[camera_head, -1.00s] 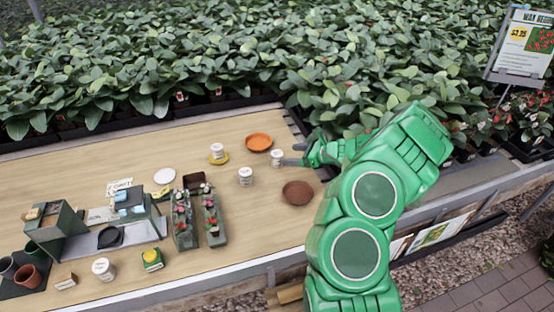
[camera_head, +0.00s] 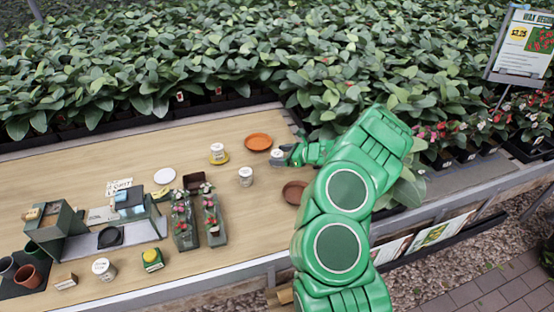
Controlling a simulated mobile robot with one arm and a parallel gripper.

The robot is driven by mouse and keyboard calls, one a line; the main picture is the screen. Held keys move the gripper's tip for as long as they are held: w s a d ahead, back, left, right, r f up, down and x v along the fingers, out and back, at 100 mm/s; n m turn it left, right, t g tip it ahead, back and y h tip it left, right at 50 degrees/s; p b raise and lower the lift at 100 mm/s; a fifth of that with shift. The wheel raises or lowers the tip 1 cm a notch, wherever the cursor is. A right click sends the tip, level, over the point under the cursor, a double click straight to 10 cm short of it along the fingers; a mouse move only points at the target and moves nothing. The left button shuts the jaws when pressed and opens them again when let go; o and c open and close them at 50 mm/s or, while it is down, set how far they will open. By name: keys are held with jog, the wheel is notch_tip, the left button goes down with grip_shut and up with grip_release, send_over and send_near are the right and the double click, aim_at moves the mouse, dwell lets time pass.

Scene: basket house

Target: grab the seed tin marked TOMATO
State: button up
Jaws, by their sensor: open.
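Several white tins stand on the wooden table. One tin (camera_head: 276,157) is at my gripper (camera_head: 283,155), just right of an orange dish. Another tin (camera_head: 245,176) stands alone a little nearer and left. A third tin (camera_head: 217,153) stands on a yellow saucer (camera_head: 219,161). One more tin (camera_head: 103,268) is near the front edge at left. Their labels are too small to read, so I cannot tell which is marked TOMATO. My gripper is open, its fingers reaching left at the first tin and partly covering it. I cannot tell whether they touch it.
An orange dish (camera_head: 258,142) lies behind the tins, and a brown dish (camera_head: 294,191) lies below my gripper, partly hidden by my arm. Flower planters (camera_head: 184,225) and a grey-green tool stand (camera_head: 65,232) fill the left. Dense leafy plants (camera_head: 230,70) line the back. Table front centre is clear.

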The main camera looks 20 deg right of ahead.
jog(key=shift+w+a+f, duration=0.1)
jog(key=shift+a, duration=0.05)
jog(key=c, duration=1.1)
jog(key=shift+c, duration=0.2)
